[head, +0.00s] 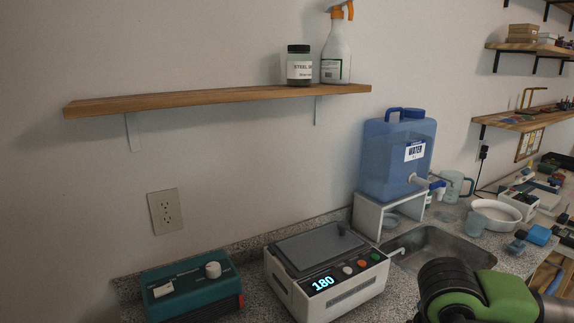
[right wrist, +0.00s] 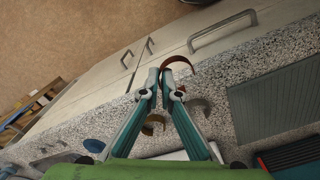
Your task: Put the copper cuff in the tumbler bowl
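My right gripper (right wrist: 160,82) shows in the right wrist view with its two teal fingers closed to a narrow gap at the tips. A copper cuff (right wrist: 179,58), a thin reddish-brown open arc, is at the fingertips with one end between them. It appears held above the counter edge. Two other curved cuffs, an olive one (right wrist: 198,103) and a brownish one (right wrist: 156,118), show around the fingers. No vessel is clearly the tumbler bowl; a white bowl (head: 497,214) stands at the right in the head view. My left gripper is not in view.
On the speckled counter stand a teal device (head: 190,287) and a white heater reading 180 (head: 338,292). A sink (head: 440,250) lies to their right. A blue water jug (head: 396,158) sits on a white stand. A wooden shelf (head: 215,98) hangs above. Cabinet handles (right wrist: 222,30) face the floor.

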